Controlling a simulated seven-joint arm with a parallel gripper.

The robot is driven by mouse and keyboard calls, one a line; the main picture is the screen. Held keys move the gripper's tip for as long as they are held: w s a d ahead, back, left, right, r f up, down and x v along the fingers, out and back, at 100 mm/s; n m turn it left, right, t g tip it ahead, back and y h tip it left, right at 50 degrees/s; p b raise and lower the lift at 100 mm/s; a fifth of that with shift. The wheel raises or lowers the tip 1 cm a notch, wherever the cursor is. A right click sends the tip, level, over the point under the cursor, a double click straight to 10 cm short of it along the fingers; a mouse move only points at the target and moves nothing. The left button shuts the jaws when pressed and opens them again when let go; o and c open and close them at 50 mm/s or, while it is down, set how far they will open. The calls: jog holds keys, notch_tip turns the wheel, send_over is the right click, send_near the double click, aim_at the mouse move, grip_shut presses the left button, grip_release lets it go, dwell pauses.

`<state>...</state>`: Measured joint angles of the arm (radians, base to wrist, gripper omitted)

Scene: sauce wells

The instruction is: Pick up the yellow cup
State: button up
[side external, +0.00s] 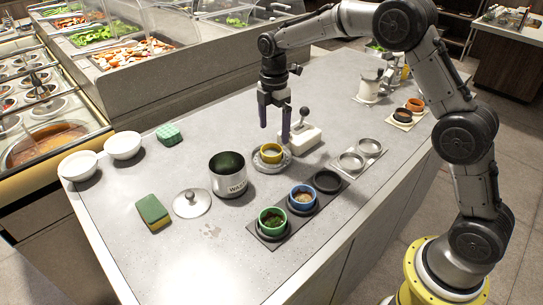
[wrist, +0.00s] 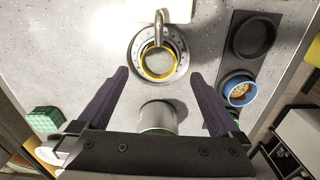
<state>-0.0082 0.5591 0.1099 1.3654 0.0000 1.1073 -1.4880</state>
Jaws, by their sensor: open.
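The yellow cup (side external: 271,153) stands upright on a round grey metal base (side external: 262,166) on the counter, beside the dark-mouthed pot. In the wrist view the yellow cup (wrist: 159,64) shows as a yellow ring inside the round base (wrist: 136,47), ahead of the fingers, with a light-coloured handle shape over its far rim. My gripper (side external: 274,118) is above the counter, over and near the cup, fingers pointing down. In the wrist view my gripper (wrist: 158,82) has its two purple fingers wide apart with nothing between them. The fingers do not appear to touch the cup.
A metal pot (side external: 229,183) stands close left of the cup. A white block with a black-knobbed lever (side external: 303,138) stands close behind right. A dark tray (side external: 257,236) holds a green cup (side external: 273,221) and a blue cup (side external: 302,197). A lid (side external: 191,204) and sponge (side external: 152,212) lie left.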

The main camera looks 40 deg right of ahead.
aim_at(271, 146)
jog(key=shift+w+a+f, duration=0.1)
jog(key=shift+a+f, duration=0.05)
jog(key=shift+f, duration=1.55)
jog(key=shift+a+f, duration=0.15)
jog(key=shift+f, duration=1.55)
jog(key=shift+c, duration=0.3)
jog(key=c, duration=1.4)
jog(key=shift+r, duration=0.15)
jog(key=shift+r, duration=0.6)
jog(key=s+r, duration=0.7)
jog(key=s, duration=0.2)
jog(key=s+r, duration=0.4)
jog(key=s, duration=0.1)
jog(key=shift+d+r, duration=0.15)
jog(key=shift+r, duration=0.15)
